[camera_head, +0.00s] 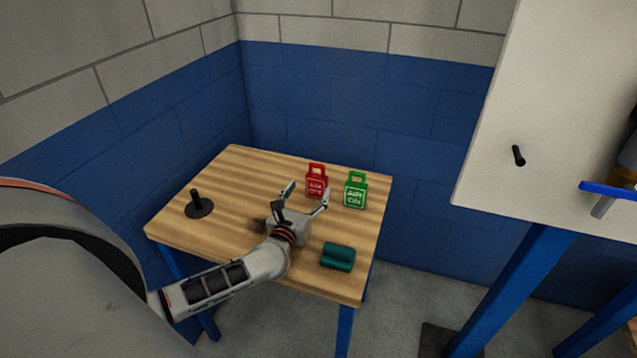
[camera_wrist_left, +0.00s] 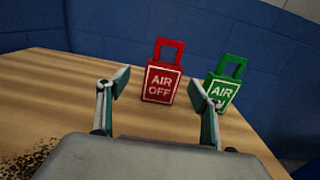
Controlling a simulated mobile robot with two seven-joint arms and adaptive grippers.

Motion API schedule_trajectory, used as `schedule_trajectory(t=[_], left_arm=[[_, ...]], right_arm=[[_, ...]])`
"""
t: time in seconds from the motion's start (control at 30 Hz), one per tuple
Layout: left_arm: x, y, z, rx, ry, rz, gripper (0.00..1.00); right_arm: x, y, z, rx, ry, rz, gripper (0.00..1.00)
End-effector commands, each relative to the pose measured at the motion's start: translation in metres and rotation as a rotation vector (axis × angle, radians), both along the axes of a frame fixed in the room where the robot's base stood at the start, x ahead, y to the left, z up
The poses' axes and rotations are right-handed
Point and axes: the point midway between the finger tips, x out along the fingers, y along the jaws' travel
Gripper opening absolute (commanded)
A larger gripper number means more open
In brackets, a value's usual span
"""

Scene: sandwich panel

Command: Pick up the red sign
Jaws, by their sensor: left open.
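The red sign (camera_head: 316,187) stands upright near the back of the wooden table, with an open handle loop at its top. In the left wrist view the red sign (camera_wrist_left: 162,83) reads "AIR OFF" and stands ahead, between the fingertips in the picture but beyond them. My left gripper (camera_head: 307,192) is open and empty, low over the table in front of the red sign. Its two fingers also show in the left wrist view (camera_wrist_left: 160,92), spread apart. My right gripper is not in view.
A green sign (camera_head: 355,190) stands just right of the red one; the left wrist view shows it (camera_wrist_left: 222,88) partly behind the right finger. A teal object (camera_head: 338,256) lies at the table's right. A black peg stand (camera_head: 198,204) is at the left. Blue walls rise behind.

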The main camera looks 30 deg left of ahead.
Motion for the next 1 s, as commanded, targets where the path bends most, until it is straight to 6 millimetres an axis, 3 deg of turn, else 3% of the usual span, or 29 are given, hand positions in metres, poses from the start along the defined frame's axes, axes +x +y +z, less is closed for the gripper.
schedule_trajectory(t=[0.43, 0.77, 0.8, 0.97, 1.0], left_arm=[[0.053, 0.007, -0.002, 0.000, -0.001, 0.001, 0.65], [0.061, 0.009, -0.002, -0.001, 0.000, 0.000, 0.65], [0.061, 0.009, -0.002, -0.001, 0.000, 0.000, 0.63], [0.061, 0.009, -0.002, -0.001, 0.000, 0.000, 0.23], [0.061, 0.009, -0.002, 0.000, 0.000, 0.000, 0.23]], right_arm=[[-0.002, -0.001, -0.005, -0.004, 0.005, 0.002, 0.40], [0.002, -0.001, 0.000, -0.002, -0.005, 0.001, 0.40], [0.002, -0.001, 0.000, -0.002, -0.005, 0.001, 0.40], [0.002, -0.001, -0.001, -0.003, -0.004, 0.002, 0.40], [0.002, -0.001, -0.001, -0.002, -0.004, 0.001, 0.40]])
